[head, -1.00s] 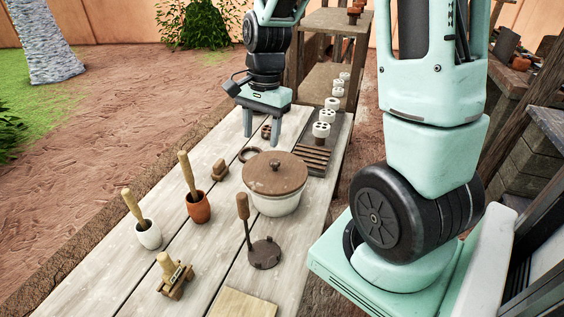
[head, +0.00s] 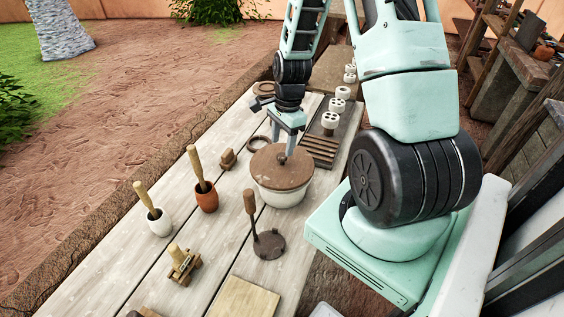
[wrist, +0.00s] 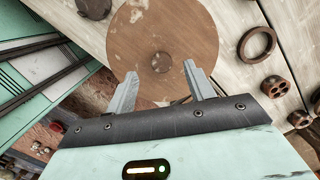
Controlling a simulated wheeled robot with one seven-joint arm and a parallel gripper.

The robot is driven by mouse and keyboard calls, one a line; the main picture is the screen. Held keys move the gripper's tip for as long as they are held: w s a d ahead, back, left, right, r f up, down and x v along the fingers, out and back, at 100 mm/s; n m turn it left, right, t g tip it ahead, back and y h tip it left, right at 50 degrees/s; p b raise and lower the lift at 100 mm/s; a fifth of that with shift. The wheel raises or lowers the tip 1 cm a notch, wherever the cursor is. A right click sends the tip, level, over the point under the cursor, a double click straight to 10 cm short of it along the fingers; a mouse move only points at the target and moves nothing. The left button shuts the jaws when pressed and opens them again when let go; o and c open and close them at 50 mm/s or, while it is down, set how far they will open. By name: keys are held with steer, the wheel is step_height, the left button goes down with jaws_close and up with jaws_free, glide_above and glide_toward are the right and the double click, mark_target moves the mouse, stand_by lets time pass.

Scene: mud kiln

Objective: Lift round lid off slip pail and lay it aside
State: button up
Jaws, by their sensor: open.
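The slip pail (head: 283,193) is a pale, round vessel standing on the wooden table. Its round brown lid (head: 268,172) sits on top of it, with a small knob (head: 282,158) at the middle. In the wrist view the lid (wrist: 130,45) fills the upper middle, its knob (wrist: 161,62) beyond and between the fingertips. My gripper (head: 283,148) is above the lid, pointing down, its fingers close to the knob. In the wrist view my gripper (wrist: 160,75) is open, with nothing between its fingers. I cannot tell whether a finger touches the lid.
A dark round tool with an upright wooden handle (head: 251,208) stands in front of the pail. An orange cup (head: 207,199) and a white cup (head: 160,224) hold wooden-handled tools at left. A dark ring (head: 258,144) lies behind the pail. A slatted rack (head: 320,150) is at right.

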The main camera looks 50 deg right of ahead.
mark_target(282, 155)
steer(key=shift+a+f+p, duration=0.1)
steer(key=shift+f+p, duration=1.05)
steer(key=shift+f, duration=1.8)
steer(key=shift+w, duration=0.1)
steer(key=c, duration=0.9)
